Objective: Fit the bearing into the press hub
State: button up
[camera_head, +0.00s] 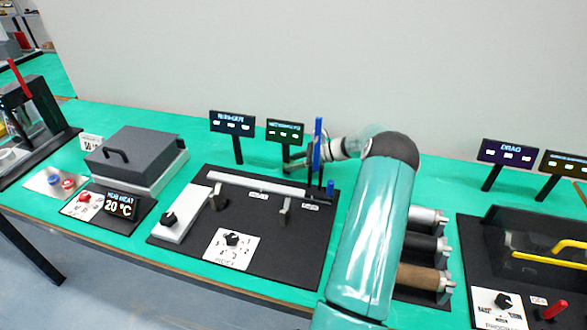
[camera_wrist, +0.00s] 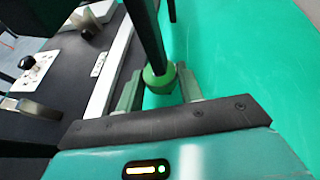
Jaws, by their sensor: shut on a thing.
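My gripper (camera_head: 297,161) reaches over the back right of the black panel with the white rail, beside a tall blue post (camera_head: 318,145). In the wrist view my gripper (camera_wrist: 158,88) is shut on a dark green rounded knob (camera_wrist: 158,79), with a dark post rising from it. Neither the bearing nor the press hub can be told for sure. A black frame with a red lever (camera_head: 19,80) at the far left may be the press.
The black panel (camera_head: 270,260) carries a white rail (camera_head: 255,183), metal brackets and an index dial (camera_head: 232,239). A grey lidded box (camera_head: 133,155) stands left. Rollers (camera_head: 425,246) and a panel with yellow handles (camera_head: 535,255) are right. Several displays on posts stand behind.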

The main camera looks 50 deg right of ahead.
jog(key=s+d, duration=0.3)
jog(key=s, duration=0.1)
jog(key=s+d, duration=0.4)
jog(key=s, duration=0.1)
jog(key=s+d, duration=0.4)
jog(key=shift+s+r, duration=0.1)
jog(key=shift+s, duration=0.15)
jog(key=shift+s+d, duration=0.15)
jog(key=shift+s, duration=0.15)
